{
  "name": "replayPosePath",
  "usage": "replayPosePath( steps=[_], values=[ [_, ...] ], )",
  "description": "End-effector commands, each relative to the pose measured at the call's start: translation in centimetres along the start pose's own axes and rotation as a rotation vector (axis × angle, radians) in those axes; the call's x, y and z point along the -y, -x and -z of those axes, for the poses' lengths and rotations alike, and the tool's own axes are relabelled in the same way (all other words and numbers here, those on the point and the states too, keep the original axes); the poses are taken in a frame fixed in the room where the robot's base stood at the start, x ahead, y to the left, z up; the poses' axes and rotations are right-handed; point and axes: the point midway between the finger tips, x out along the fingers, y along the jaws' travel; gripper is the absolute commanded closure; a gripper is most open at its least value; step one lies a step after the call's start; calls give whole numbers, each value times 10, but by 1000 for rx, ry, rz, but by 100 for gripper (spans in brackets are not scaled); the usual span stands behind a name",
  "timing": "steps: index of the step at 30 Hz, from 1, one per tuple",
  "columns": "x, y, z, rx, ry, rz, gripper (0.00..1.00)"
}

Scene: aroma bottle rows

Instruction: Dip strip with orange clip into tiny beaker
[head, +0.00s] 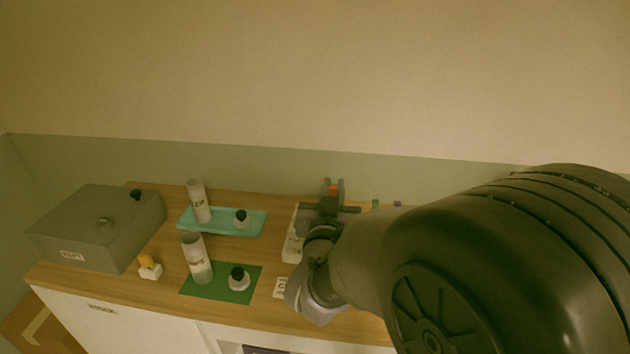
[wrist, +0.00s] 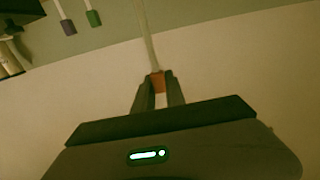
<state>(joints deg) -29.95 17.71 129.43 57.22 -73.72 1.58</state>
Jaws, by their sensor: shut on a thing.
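My gripper (head: 333,188) is at the back of the counter, right of its middle. In the wrist view my gripper (wrist: 158,96) is shut on the orange clip (wrist: 157,80) of a pale thin strip (wrist: 145,35). The strip runs from the clip to the top edge of that view. The orange clip also shows small between the fingers in the head view (head: 335,189).
A grey box (head: 95,225) stands at the left. A teal tray (head: 222,227) and a green mat (head: 215,291) each bear a white cylinder and a dark-topped bottle. A small yellow-topped white item (head: 149,267) stands near the front.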

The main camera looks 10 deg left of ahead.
Motion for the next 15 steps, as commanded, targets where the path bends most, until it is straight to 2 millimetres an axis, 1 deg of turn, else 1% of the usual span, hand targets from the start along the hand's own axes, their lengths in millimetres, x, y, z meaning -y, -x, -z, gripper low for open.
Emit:
replayPosePath(
  steps=[12,15],
  values=[
    [1,1,-2,-1,-2,2,100],
    [1,1,-10,0,-1,2,100]
  ],
)
